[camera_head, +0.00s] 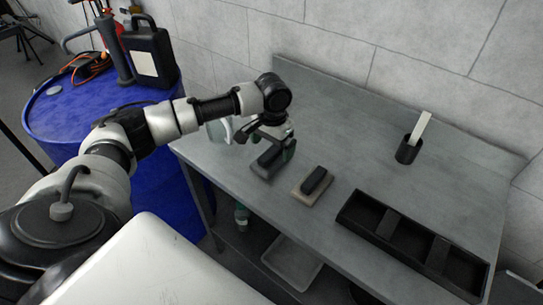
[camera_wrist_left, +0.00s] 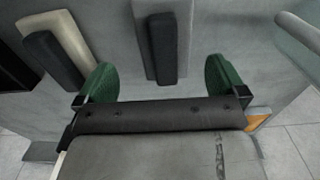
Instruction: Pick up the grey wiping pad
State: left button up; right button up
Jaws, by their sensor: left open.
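The grey wiping pad (camera_head: 266,163), a grey block with a dark grip bar on top, lies on the grey workbench (camera_head: 345,152) near its left end. My left gripper (camera_head: 277,150) is over it, pointing down, and hides part of it. In the left wrist view the pad (camera_wrist_left: 163,45) shows with its bar pointing into the gap between the green fingers (camera_wrist_left: 161,78). The fingers are apart on either side, holding nothing; their exact height over the pad is unclear. My right gripper is not in view.
A beige pad with a black bar (camera_head: 313,183) lies just right of the grey one. A black compartment tray (camera_head: 385,225) is at the front right, and a black cup with a pale strip (camera_head: 408,151) behind it. A pale bottle (camera_head: 219,131) stands left of the gripper.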

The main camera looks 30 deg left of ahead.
aim_at(271, 152)
pick_arm(q)
jog(key=f, duration=0.4)
jog(key=shift+w+a+f, duration=0.1)
jog(key=shift+a+f, duration=0.1)
jog(key=shift+a, duration=0.1)
jog(key=shift+c, duration=0.5)
jog(key=c, duration=0.9)
